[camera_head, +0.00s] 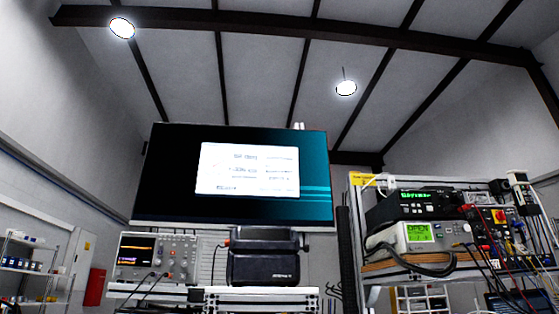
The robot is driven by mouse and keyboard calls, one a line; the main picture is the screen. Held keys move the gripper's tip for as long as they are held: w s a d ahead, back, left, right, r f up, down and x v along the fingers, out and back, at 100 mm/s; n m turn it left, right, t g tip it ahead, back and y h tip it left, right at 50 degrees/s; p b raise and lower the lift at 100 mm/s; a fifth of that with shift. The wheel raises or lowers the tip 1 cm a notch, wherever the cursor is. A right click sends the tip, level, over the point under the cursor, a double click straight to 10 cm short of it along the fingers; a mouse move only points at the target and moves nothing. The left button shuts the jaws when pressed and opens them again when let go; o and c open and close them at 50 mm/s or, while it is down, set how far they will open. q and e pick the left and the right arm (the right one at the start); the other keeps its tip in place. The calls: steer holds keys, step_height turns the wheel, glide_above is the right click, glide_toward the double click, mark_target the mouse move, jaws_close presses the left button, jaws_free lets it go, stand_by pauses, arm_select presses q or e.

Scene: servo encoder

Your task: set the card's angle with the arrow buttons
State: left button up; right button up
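A large monitor (170,178) hangs at the centre of the head view. Its dark blue screen shows a white card (247,170) with several lines of text, too small and blurred to read. No arrow buttons can be made out. Neither of my grippers shows in this view.
An oscilloscope (157,257) stands below the monitor on the left, beside a black case (265,262). A rack on the right holds a black instrument (415,204), a unit with a green display (419,233), and hanging cables. Shelves (35,268) and a red cabinet (94,287) stand far left.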

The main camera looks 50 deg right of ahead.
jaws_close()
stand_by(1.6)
